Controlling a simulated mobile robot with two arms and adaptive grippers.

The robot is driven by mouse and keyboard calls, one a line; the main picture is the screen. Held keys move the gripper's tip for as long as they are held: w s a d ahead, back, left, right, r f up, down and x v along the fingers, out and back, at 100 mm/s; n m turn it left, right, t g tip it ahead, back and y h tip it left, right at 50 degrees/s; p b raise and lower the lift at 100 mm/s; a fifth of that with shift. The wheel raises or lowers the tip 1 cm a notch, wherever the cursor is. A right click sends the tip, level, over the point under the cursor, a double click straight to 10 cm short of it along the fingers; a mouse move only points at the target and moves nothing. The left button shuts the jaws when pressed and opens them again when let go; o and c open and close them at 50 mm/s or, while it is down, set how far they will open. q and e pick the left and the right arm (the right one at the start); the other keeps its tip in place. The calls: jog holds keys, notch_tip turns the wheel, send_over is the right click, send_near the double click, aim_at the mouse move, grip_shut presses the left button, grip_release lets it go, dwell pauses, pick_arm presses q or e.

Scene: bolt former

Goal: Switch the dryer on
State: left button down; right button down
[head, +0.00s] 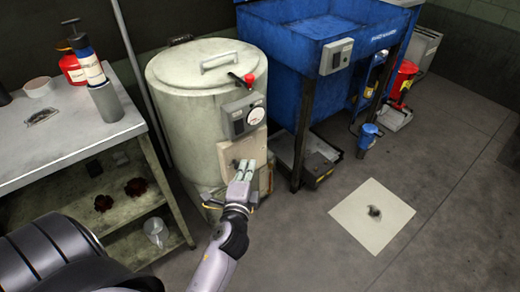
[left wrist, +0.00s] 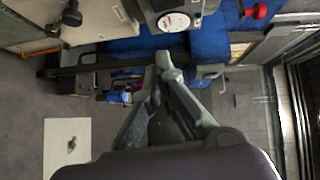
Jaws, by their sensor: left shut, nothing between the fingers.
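The dryer appears to be the cream drum (head: 205,120) with a flat lid and handle. On its front is a grey control box (head: 238,121) with a round white gauge (head: 255,116). A red knob (head: 249,78) sits at the rim above. Below the box is a pale panel (head: 232,153), partly hidden by my left gripper (head: 243,170), which is shut and empty in front of it. I cannot tell whether it touches. In the left wrist view the shut fingers (left wrist: 165,68) are below the gauge (left wrist: 173,22); a dark knob (left wrist: 72,16) shows at upper left. My right gripper is out of view.
A metal bench (head: 75,135) with bottles stands left of the drum. A blue wash basin (head: 310,50) stands to the right, with a low tray (head: 312,155) beneath. A white square (head: 372,215) lies on the open floor.

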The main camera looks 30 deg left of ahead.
pick_arm(q)
jog(key=shift+a, duration=0.1)
send_near(239, 126)
jog(key=w+d+f, duration=0.3)
jog(key=w+d, duration=0.1)
jog(key=w, duration=0.1)
jog(key=a, duration=0.1)
jog(key=w+a, duration=0.2)
jog(key=a, duration=0.1)
jog(key=shift+w+f, duration=0.1)
jog(key=shift+f, duration=0.05)
